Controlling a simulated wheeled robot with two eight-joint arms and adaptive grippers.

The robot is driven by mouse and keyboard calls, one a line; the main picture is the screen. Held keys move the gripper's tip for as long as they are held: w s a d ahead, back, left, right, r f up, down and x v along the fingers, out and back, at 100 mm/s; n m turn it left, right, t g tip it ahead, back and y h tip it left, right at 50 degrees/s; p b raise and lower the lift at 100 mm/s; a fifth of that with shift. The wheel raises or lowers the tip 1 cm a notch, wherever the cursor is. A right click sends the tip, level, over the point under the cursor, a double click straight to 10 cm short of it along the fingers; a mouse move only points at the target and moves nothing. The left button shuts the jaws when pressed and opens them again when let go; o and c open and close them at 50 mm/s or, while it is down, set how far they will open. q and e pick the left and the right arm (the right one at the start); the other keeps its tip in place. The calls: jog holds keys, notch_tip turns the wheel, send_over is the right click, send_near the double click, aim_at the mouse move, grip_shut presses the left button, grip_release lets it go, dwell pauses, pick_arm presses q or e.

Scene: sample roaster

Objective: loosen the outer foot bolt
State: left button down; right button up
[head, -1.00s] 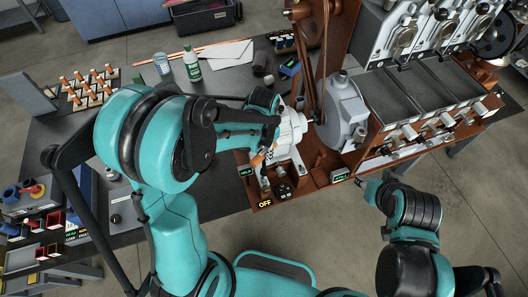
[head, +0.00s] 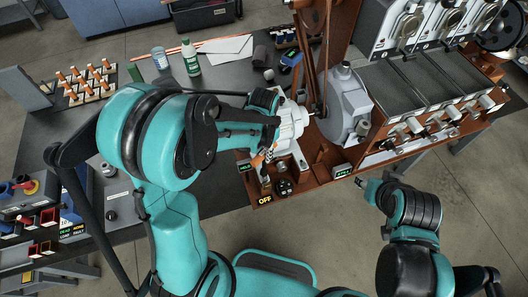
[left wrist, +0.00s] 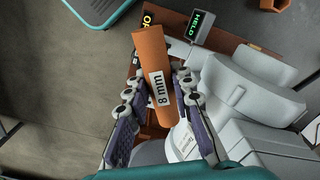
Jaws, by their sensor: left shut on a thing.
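My left gripper (left wrist: 157,84) is shut on an orange-handled tool (left wrist: 153,55) marked "8 mm", which lies between its two fingers in the left wrist view. In the head view the orange handle (head: 259,158) shows beside the pale grey motor (head: 291,122), at its near left side. The motor sits on the brown base (head: 313,172) by the belt. The tool's working end and the outer foot bolt cannot be made out, so I cannot tell whether they touch. My right gripper (head: 364,184) is by the front edge of the base, apart from the motor; its jaws are too small to read.
An "OFF" sign (head: 265,199), a black knob (head: 284,187) and a "HELD" display (left wrist: 200,25) are close to the tool. A grey round housing (head: 344,105) stands right of the motor. A green-labelled bottle (head: 191,60) is on the dark table behind. The floor in front is clear.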

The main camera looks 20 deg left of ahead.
pick_arm(q)
jog(key=shift+f+b, duration=1.55)
jog(key=shift+f, duration=0.1)
jog(key=n, duration=0.7)
jog(key=shift+n, duration=0.3)
jog(key=n, duration=2.1)
jog(key=shift+m, duration=0.5)
jog(key=shift+r, duration=0.1)
